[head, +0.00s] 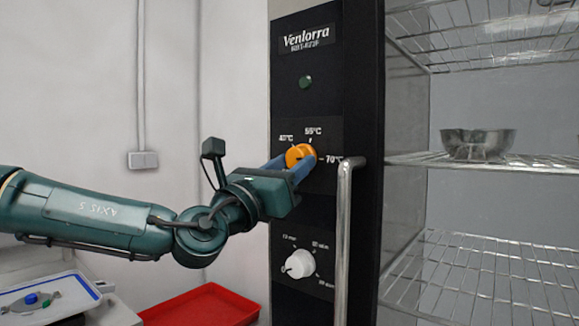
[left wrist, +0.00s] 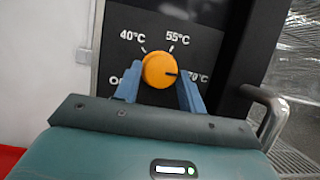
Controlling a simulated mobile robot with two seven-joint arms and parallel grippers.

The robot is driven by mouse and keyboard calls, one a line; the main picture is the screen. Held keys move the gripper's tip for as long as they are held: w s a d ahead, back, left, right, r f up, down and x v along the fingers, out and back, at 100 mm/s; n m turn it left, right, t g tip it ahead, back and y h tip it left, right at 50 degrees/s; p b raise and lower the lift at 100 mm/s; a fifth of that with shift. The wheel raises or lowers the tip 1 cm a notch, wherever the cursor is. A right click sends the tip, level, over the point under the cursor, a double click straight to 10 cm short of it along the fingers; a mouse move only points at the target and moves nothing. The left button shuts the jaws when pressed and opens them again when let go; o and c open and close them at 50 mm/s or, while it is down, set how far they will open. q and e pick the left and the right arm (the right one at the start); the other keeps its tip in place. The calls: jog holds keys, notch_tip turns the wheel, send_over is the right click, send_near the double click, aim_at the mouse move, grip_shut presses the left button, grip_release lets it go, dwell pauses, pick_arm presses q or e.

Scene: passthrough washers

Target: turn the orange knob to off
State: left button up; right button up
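The orange knob (head: 299,155) is on the black control panel of a tall cabinet. In the left wrist view the orange knob (left wrist: 159,69) has its dark pointer mark facing right, towards the 70°C label; the off label at lower left is partly hidden by a finger. My left gripper (head: 288,168) is at the knob, its two blue fingers apart, one on each side of it. The fingers (left wrist: 159,88) look very close to the knob's sides; whether they press on it I cannot tell. My right gripper is not in view.
A white knob (head: 299,264) is lower on the panel, and a vertical metal handle (head: 345,240) stands just right of it. Wire shelves with a metal bowl (head: 478,141) are at right. A red tray (head: 205,306) and a white tray (head: 50,296) lie low at left.

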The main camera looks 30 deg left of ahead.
pick_arm(q)
jog(key=c, duration=0.5)
jog(key=shift+c, duration=0.2)
jog(key=shift+f+n+b, duration=0.1)
jog(key=shift+n+b, duration=0.2)
